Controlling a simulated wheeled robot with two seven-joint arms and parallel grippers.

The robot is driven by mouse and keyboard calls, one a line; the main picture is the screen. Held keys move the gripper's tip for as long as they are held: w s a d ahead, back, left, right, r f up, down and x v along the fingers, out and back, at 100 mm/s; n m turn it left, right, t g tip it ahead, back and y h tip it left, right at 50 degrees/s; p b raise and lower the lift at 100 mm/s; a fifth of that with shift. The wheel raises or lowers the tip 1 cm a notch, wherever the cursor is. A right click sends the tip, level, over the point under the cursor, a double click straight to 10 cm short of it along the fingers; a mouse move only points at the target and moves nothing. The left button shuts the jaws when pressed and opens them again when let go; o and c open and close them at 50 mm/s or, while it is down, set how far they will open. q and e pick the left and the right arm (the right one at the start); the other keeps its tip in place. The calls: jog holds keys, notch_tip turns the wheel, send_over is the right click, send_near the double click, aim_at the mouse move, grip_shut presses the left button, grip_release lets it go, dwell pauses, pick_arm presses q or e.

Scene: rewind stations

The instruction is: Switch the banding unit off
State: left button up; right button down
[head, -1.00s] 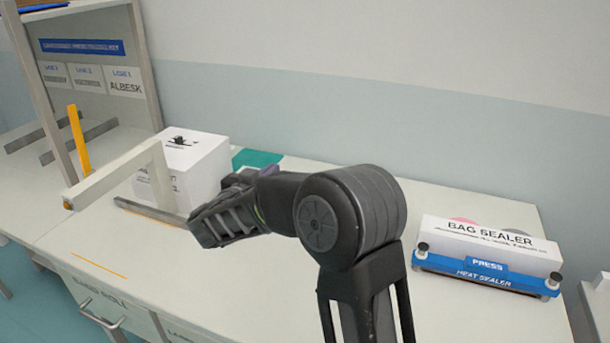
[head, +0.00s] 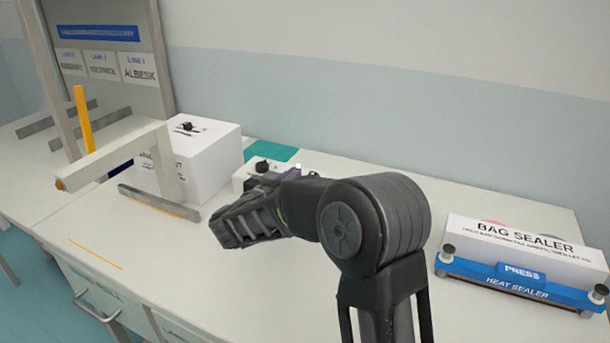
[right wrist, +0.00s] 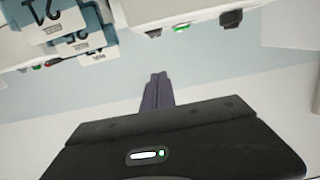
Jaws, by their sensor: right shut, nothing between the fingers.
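A large white box (head: 205,165) with a black knob (head: 187,127) on top stands on the bench at left; its front lettering is partly hidden by a white arm. A smaller white unit (head: 246,175) with a black knob (head: 262,167) stands to its right, partly behind my right gripper (head: 268,180). I cannot read which one is the banding unit. My right gripper is shut and empty, in front of the smaller unit. In the right wrist view its purple fingers (right wrist: 157,92) point toward white housings with a green light (right wrist: 182,28) and a black switch (right wrist: 231,18), apart from them. My left gripper is out of view.
A bag sealer (head: 525,252) with a blue press bar stands at the right. A teal mat (head: 272,151) lies behind the smaller unit. A metal bar (head: 158,203) and a yellow post (head: 83,120) are at left. The bench middle is partly clear.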

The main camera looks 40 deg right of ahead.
send_over(310, 172)
jog(key=s+a, duration=0.3)
jog(key=shift+s+a+f, duration=0.1)
jog(key=shift+s+f, duration=0.05)
jog(key=shift+f, duration=0.4)
jog(key=f, duration=0.2)
jog(key=d+f, duration=0.1)
jog(key=shift+w+f, duration=0.1)
jog(key=shift+w, duration=0.2)
jog(key=shift+f, duration=0.45)
jog(key=shift+r+p, duration=0.2)
jog(key=shift+p, duration=0.55)
jog(key=shift+d+f, duration=0.1)
jog(key=shift+f, duration=0.2)
jog(key=shift+r, duration=0.1)
